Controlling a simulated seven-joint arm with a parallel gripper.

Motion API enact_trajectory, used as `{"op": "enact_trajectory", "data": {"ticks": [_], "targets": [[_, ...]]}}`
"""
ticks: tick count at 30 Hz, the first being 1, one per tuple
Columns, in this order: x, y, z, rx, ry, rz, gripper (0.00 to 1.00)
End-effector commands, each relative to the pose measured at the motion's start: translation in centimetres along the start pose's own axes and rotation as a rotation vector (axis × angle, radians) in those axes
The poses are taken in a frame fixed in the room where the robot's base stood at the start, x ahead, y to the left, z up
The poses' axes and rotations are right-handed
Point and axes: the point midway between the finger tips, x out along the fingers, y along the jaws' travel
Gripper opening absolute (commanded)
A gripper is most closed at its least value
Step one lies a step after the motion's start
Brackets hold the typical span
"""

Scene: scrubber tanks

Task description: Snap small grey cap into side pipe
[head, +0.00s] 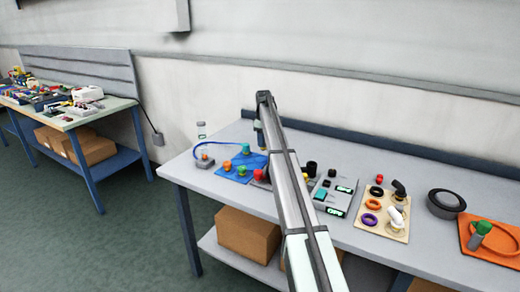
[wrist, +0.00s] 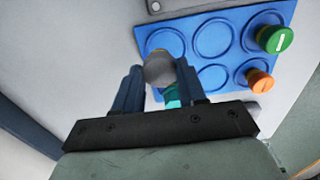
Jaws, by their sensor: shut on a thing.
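My gripper (wrist: 160,88) shows in the wrist view with its two blue fingers shut on a small grey round cap (wrist: 160,69). The cap is in front of the blue tray (wrist: 198,65) at its edge; whether it touches the tray I cannot tell. A teal piece (wrist: 171,95) shows just below the cap between the fingers, partly hidden. In the head view the gripper end (head: 259,134) is small, over the bench behind the blue tray (head: 236,174). I cannot make out the side pipe for certain in either view.
The tray holds a green cap (wrist: 276,39) and an orange cap (wrist: 259,80); its other visible recesses look empty. A grey control box (head: 334,194) stands right of my arm.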

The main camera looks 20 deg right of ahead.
Motion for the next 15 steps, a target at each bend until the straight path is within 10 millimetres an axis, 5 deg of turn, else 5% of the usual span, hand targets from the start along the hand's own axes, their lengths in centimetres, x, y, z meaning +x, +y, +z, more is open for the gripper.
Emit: {"op": "enact_trajectory", "data": {"ticks": [7, 15], "targets": [[-2.4, 4.1, 6.9, 0.077, 0.001, 0.002, 0.04], [-6.0, 5.4, 16.9, 0.169, 0.001, 0.002, 0.04]]}}
